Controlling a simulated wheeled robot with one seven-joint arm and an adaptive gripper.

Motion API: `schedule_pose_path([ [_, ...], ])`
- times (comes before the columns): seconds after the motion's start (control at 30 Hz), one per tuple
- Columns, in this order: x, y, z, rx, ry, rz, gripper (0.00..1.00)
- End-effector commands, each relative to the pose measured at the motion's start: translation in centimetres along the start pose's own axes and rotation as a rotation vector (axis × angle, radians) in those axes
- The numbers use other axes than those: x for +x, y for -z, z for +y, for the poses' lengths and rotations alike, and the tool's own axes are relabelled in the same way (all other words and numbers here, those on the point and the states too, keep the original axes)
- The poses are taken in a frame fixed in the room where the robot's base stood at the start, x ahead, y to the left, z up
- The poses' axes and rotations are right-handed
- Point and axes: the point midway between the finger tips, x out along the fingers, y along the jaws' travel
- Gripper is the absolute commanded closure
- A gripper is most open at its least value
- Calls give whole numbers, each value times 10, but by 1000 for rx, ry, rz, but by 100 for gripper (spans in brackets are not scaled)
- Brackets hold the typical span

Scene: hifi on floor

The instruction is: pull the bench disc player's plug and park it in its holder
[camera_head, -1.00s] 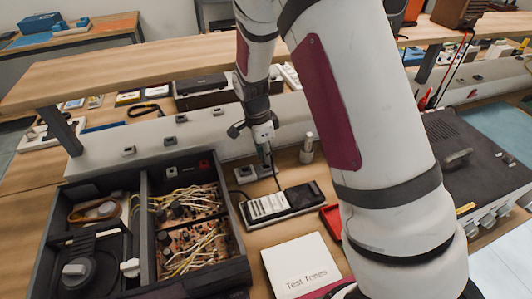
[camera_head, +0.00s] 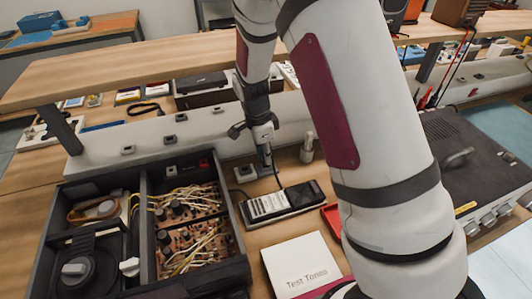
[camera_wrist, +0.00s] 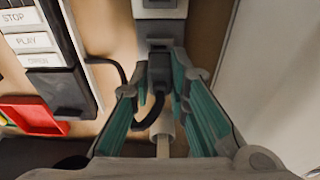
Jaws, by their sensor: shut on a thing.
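My gripper (camera_head: 264,153) points down over the bench, right beside the grey socket block (camera_head: 245,174). In the wrist view its teal fingers (camera_wrist: 160,82) are closed around a black plug (camera_wrist: 160,70), whose black cord bends away to the left. The grey socket block (camera_wrist: 160,12) is just above the plug in that view; I cannot tell whether the plug is seated. The disc player (camera_head: 283,202), dark with pale buttons, lies in front of my gripper. A pale upright cylinder (camera_head: 307,150), apparently the holder, stands to the right; it seems to show between my fingers (camera_wrist: 163,124).
An open chassis (camera_head: 150,225) with wiring fills the left. A white "Test Tones" sleeve (camera_head: 300,262) lies in front. A red tray (camera_head: 331,217) is partly hidden by my arm. A wooden shelf (camera_head: 150,65) and pale power strip (camera_head: 205,122) run behind; a dark instrument (camera_head: 460,165) is at right.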

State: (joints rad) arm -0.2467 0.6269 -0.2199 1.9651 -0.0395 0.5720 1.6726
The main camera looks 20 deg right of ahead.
Motion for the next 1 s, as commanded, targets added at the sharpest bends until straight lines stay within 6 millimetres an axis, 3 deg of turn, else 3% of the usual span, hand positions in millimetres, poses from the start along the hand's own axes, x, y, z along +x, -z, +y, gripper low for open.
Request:
schedule_pose_path([
  [1.0,11,-2,0,0,0,0,100],
])
